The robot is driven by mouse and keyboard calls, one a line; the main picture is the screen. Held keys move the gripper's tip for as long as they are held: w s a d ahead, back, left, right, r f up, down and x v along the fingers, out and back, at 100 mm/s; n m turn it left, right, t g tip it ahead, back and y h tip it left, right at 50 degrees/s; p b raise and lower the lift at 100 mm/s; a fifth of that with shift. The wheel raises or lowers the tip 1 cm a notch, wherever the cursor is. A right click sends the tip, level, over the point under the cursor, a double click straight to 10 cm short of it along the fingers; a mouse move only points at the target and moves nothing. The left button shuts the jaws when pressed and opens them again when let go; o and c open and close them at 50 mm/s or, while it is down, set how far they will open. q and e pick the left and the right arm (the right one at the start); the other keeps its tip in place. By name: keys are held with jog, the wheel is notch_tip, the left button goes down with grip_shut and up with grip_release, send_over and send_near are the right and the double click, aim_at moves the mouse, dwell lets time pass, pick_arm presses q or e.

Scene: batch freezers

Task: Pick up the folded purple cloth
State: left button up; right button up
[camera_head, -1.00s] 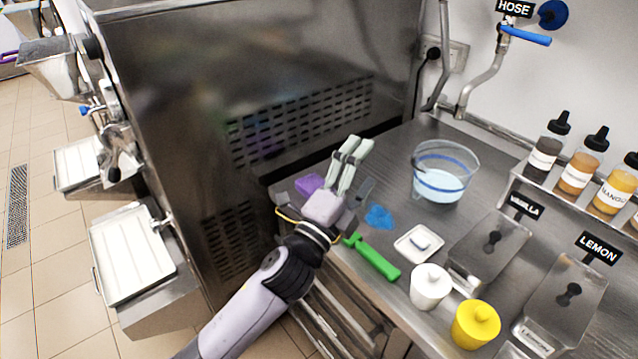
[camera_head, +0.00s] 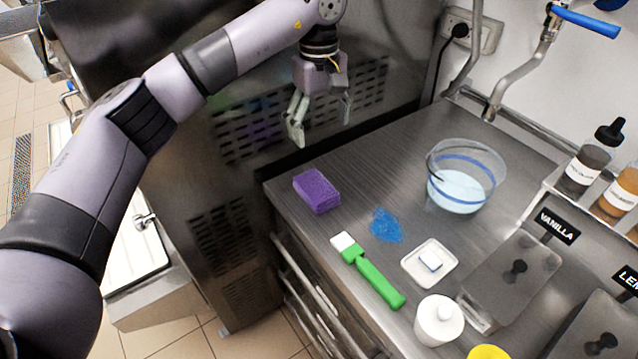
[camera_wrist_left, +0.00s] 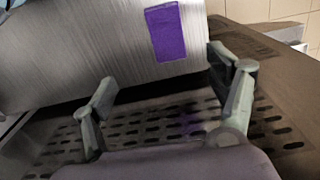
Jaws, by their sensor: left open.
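The folded purple cloth (camera_head: 317,190) lies flat near the left edge of the steel counter in the head view. It also shows in the left wrist view (camera_wrist_left: 166,32), ahead of the fingers. My left gripper (camera_head: 321,122) is open and empty. It hangs pointing down above and behind the cloth, near the vented side of the machine, apart from the cloth. In the left wrist view the two fingers (camera_wrist_left: 165,100) are spread wide with nothing between them. My right gripper is not in view.
A blue spill (camera_head: 385,225), a green-handled brush (camera_head: 372,277), a white dish (camera_head: 430,263) and a clear bucket (camera_head: 464,180) sit right of the cloth. The vented machine (camera_head: 235,150) stands behind and left of the counter (camera_head: 375,165). A white jar (camera_head: 438,320) is nearer the front.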

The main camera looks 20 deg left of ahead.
pick_arm(q)
jog(key=p, duration=0.3)
send_over(316, 186)
notch_tip(316, 186, down, 11)
jog(key=shift+w+d+f, duration=0.1)
jog(key=shift+w+d, duration=0.05)
jog(key=shift+f, duration=0.2)
jog(key=f+p, duration=0.3)
jog(key=f, duration=0.1)
jog(key=shift+s, duration=0.25)
jog(key=shift+f, duration=0.65)
jog(key=shift+c, duration=0.5)
jog(key=c, duration=1.1)
jog(key=shift+r, duration=0.1)
